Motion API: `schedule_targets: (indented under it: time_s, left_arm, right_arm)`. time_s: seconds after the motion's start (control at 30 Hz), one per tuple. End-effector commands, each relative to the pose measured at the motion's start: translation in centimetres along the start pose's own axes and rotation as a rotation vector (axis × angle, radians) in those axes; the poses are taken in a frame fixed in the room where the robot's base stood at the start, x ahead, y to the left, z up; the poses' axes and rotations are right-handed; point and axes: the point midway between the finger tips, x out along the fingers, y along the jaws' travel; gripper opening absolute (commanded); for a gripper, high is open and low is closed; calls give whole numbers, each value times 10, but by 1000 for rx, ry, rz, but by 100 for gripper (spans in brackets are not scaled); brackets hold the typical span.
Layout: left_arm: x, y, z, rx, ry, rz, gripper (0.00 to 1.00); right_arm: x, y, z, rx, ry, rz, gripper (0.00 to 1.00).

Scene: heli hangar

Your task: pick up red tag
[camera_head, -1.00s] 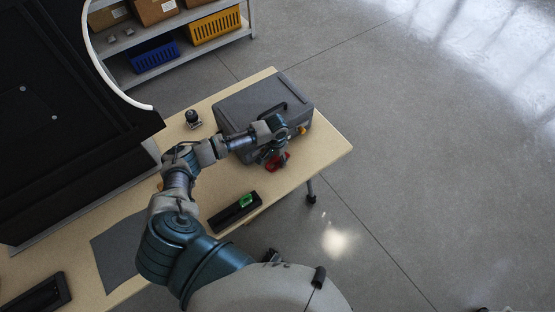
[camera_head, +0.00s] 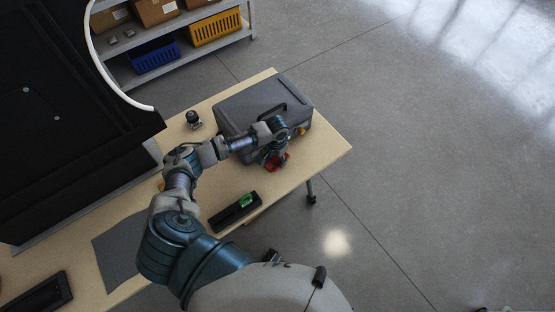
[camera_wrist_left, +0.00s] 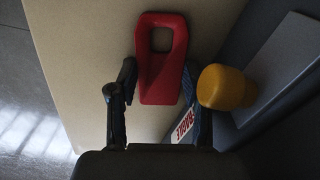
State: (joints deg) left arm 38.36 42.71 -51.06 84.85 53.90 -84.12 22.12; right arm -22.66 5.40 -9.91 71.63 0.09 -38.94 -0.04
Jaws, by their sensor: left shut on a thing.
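The red tag (camera_head: 279,163) is beside the front side of the grey case (camera_head: 240,104), partly hidden by my left gripper (camera_head: 271,157). In the left wrist view the red tag (camera_wrist_left: 161,72) is a flat red piece with a square hole near its far end. The fingers of my left gripper (camera_wrist_left: 158,85) stand on either side of its lower part, shut on it. Whether it touches the table is hard to tell. My right gripper is not in view.
A yellow knob (camera_wrist_left: 224,87) on the case is close to the right finger. The wooden table (camera_head: 312,160) also holds a black level with a green vial (camera_head: 236,211), a small dark round object (camera_head: 193,118) and a grey mat (camera_head: 117,253). Shelves stand behind.

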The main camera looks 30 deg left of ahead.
Motion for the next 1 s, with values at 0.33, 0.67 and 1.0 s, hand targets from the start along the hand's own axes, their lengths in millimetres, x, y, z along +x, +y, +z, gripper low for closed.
schedule_targets:
  time_s: [0.33, 0.67, 1.0]
  left_arm:
    - [-11, 2, 3, 4, -7, 4, 21]
    - [-41, 40, -13, 6, -3, 7, 21]
    - [-50, 116, -44, 4, -2, 5, 21]
  right_arm:
    - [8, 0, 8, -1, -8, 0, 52]
    - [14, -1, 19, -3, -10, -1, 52]
    - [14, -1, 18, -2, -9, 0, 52]
